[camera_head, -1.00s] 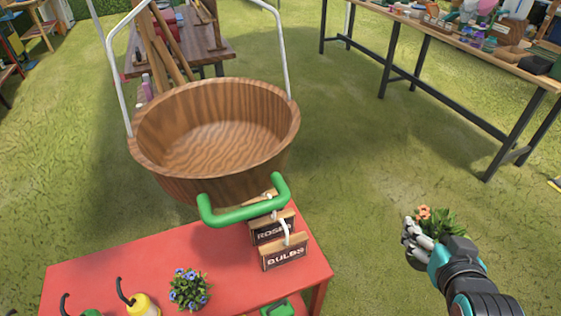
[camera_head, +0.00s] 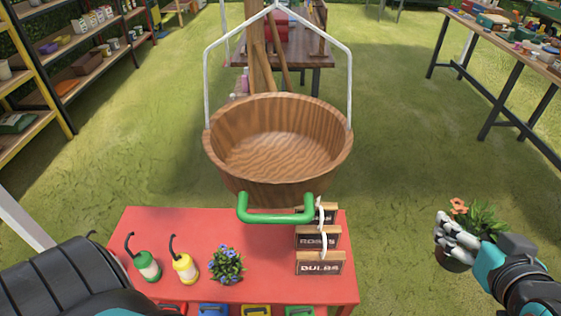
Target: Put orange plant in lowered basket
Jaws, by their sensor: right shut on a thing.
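The orange plant (camera_head: 482,217) has orange flowers, green leaves and a dark pot. My right gripper (camera_head: 452,238) is shut on it and holds it above the grass, right of the red table. The wooden basket (camera_head: 278,183) hangs from a white metal frame behind the red table, with a green handle (camera_head: 276,218) on its near side. The part of its inside that shows is empty. The held plant is well to the right of the basket and apart from it. My left gripper is not in view; a dark part of my body shows at the lower left.
The red table (camera_head: 185,221) holds a blue-flowered plant (camera_head: 227,263), a green bottle (camera_head: 146,266), a yellow bottle (camera_head: 184,268) and wooden signs (camera_head: 320,263). Shelves (camera_head: 75,75) stand at the left. A long table (camera_head: 500,42) stands at the far right. Grass between is clear.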

